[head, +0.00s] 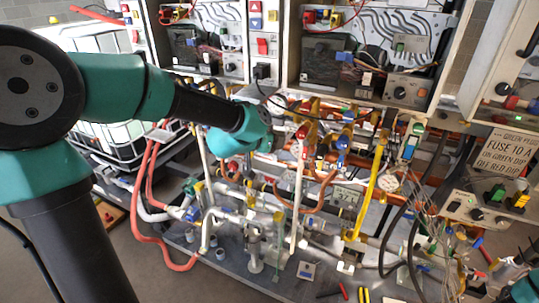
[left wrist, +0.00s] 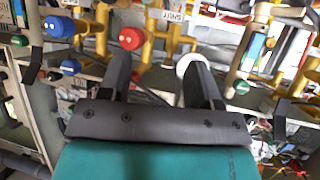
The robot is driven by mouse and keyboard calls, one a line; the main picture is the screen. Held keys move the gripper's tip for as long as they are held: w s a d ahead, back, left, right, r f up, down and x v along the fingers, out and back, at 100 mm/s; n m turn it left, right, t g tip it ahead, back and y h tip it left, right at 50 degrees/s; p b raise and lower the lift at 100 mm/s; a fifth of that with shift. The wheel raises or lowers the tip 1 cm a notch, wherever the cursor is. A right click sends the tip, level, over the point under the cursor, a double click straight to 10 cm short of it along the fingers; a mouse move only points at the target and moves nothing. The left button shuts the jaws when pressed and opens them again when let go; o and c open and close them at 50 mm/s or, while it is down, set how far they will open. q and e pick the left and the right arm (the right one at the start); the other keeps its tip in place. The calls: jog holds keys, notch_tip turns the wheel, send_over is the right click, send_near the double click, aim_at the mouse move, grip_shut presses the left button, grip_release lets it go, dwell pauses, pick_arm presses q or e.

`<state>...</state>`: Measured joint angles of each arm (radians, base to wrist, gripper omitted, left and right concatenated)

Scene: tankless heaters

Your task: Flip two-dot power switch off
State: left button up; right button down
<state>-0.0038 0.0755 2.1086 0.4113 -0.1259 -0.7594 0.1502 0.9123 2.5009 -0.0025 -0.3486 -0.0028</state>
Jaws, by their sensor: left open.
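I cannot make out which switch bears two dots. A red switch (head: 262,46) sits on the narrow panel right of the left heater cabinet; its markings are too small to read. My left arm reaches in from the left, and its teal wrist hangs in front of the pipework below the cabinets. In the left wrist view my left gripper (left wrist: 160,68) is open with nothing between its fingers. Beyond the fingers are a red knob (left wrist: 131,38) and, farther left, a blue knob (left wrist: 58,26), both apart from the gripper. My right gripper is not in view.
Dense pipes, valves and a yellow pipe (head: 367,190) fill the middle. Dark cables hang nearby. A caged white tank (head: 95,50) stands behind my left arm.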

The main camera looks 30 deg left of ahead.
pick_arm(q)
jog(key=shift+g, duration=0.5)
jog(key=shift+d+f, duration=0.2)
jog(key=shift+f, duration=2.5)
jog(key=shift+f, duration=0.1)
jog(key=s+d+f+n+g, duration=0.1)
jog(key=s+d+f+g, duration=0.2)
jog(key=f, duration=0.9)
jog(key=s+d+f+n+g, duration=0.1)
jog(key=s+d+f+g, duration=0.15)
jog(key=f, duration=0.95)
jog(key=s+d+f+g+h, duration=0.1)
jog(key=s+d+f+g, duration=0.1)
jog(key=s+f, duration=0.5)
jog(key=s+d+f+n+g+h, duration=0.1)
jog(key=s+d+f+g, duration=0.2)
jog(key=s+f, duration=0.5)
jog(key=shift+s+f, duration=0.25)
jog(key=shift+f, duration=0.25)
jog(key=shift+c, duration=0.2)
